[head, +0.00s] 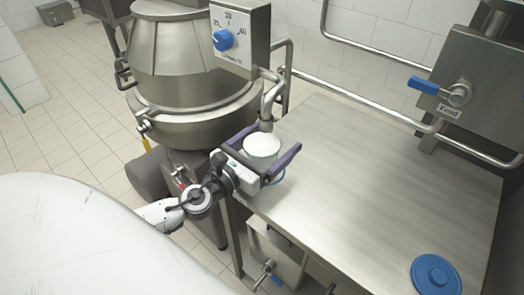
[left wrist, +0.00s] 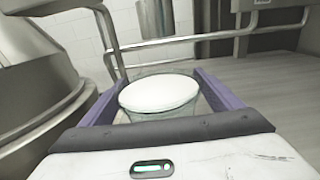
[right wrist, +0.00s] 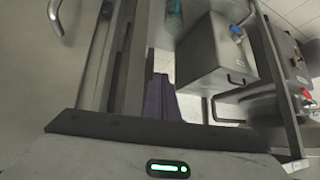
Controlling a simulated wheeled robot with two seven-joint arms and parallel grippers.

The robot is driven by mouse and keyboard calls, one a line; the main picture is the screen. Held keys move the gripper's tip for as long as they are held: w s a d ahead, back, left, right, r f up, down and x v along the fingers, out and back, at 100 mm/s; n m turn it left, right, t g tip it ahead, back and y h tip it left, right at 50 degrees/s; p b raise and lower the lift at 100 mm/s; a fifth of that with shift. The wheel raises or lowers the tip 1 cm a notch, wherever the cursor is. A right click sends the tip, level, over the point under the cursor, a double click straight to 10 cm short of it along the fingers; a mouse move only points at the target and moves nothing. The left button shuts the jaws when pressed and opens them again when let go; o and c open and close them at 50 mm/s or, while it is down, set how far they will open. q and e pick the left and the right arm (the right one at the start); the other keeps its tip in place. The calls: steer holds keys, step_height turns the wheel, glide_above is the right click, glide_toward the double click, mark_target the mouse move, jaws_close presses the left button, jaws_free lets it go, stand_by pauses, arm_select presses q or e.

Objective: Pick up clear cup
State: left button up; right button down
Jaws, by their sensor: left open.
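A clear cup (head: 262,152) with a white top surface, lid or contents I cannot tell, stands under the bent steel spout at the left part of the steel table. My left gripper (head: 270,146) is open, with its purple fingers on both sides of the cup. In the left wrist view the clear cup (left wrist: 160,97) sits between the fingers, with gaps hard to judge. My right gripper is not visible in the head view. In the right wrist view only a dark purple finger (right wrist: 160,98) shows; the jaw opening is unclear.
A blue lid (head: 436,275) lies at the table's near right. A large steel vessel (head: 195,70) with a blue-knob dial stands behind left. A steel box with a blue valve handle (head: 430,86) is at the right. The middle of the table (head: 370,180) is clear.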

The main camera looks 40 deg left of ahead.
arm_select(q)
steer(key=c, duration=1.3)
steer(key=shift+w+r, duration=0.1)
steer(key=shift+c, duration=0.7)
steer(key=shift+r, duration=0.1)
